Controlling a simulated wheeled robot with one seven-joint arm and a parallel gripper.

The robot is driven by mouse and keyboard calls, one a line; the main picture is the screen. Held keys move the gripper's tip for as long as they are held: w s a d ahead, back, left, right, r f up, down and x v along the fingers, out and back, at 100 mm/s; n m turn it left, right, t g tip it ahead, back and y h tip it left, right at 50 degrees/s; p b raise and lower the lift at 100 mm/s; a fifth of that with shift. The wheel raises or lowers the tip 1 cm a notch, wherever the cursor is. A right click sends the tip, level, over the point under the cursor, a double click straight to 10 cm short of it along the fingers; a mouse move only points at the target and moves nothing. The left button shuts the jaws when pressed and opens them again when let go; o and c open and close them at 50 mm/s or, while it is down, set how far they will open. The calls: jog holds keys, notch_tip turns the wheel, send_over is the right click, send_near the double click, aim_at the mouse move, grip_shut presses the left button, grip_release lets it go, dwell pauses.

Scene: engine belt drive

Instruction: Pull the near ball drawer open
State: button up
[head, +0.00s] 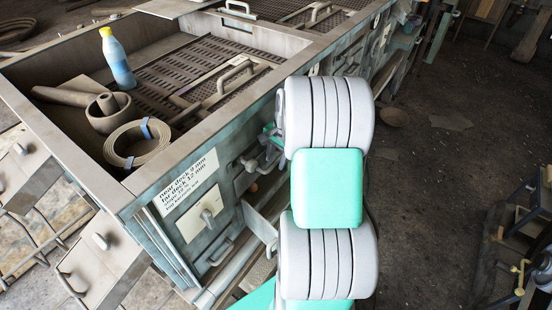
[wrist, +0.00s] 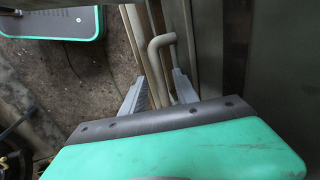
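In the wrist view, my gripper (wrist: 158,80) is open, its two grey fingers apart. A bent pale bar handle (wrist: 160,62) stands between the fingers, with a gap visible on the left side. The handle seems to be on a drawer front of the bench, but I cannot tell which drawer it belongs to. A small orange ball (head: 253,188) shows on the bench side, left of my arm. A pale tray-like part (head: 262,222) sticks out below it.
The bench (head: 150,180) has a sunken deck holding a blue bottle (head: 117,60) and belt coils (head: 140,140). A label plate (head: 190,190) and a lower handle (head: 220,252) are on its side. Open floor (head: 430,200) lies to the right, with dark clutter (head: 535,215) beyond.

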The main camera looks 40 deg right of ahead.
jog(key=shift+c, duration=0.4)
grip_shut()
dwell(0.7)
